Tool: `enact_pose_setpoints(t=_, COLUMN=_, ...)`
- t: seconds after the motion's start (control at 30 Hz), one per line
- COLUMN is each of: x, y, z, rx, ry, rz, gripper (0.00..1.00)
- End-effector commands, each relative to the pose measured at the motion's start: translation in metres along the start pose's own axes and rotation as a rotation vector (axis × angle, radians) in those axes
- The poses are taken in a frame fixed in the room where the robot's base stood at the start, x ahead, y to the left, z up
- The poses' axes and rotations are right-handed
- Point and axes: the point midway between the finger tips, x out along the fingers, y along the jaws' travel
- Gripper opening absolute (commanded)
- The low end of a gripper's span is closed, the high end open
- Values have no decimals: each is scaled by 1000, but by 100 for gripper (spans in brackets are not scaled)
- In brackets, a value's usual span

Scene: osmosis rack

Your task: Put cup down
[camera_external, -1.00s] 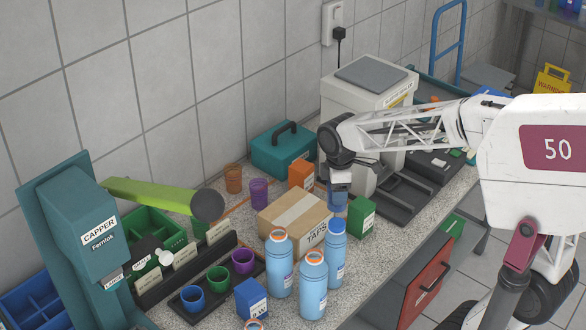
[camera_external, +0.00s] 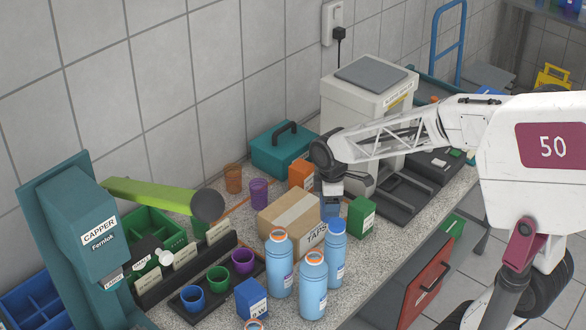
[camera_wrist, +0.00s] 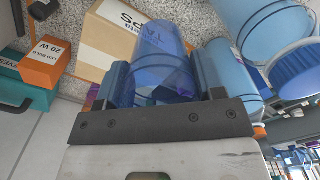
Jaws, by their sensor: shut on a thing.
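A see-through blue cup (camera_wrist: 160,60) sits between the two fingers of my gripper (camera_wrist: 165,78) in the wrist view. The gripper is shut on it. In the external view my gripper (camera_external: 331,189) points down between the cardboard box and a green box. The cup (camera_external: 331,208) shows there as a blue patch under the fingers, partly hidden. I cannot tell whether the cup's base touches the bench.
The taped cardboard box (camera_external: 294,218) is close on the left, the green box (camera_external: 361,216) close on the right. An orange box (camera_external: 301,173) stands behind. Several blue bottles (camera_external: 314,285) stand in front. Bare speckled bench (camera_external: 390,235) shows right of the green box.

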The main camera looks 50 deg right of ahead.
Motion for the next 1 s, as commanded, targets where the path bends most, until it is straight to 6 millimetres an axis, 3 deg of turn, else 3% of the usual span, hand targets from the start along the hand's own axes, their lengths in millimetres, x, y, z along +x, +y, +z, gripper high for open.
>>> enact_pose_setpoints(t=0.27, x=2, y=13, z=-10, rx=0, ry=0, rz=-1, gripper=40)
enact_pose_setpoints(t=1.0, x=12, y=90, z=-71, rx=0, ry=-1, rz=-1, gripper=40)
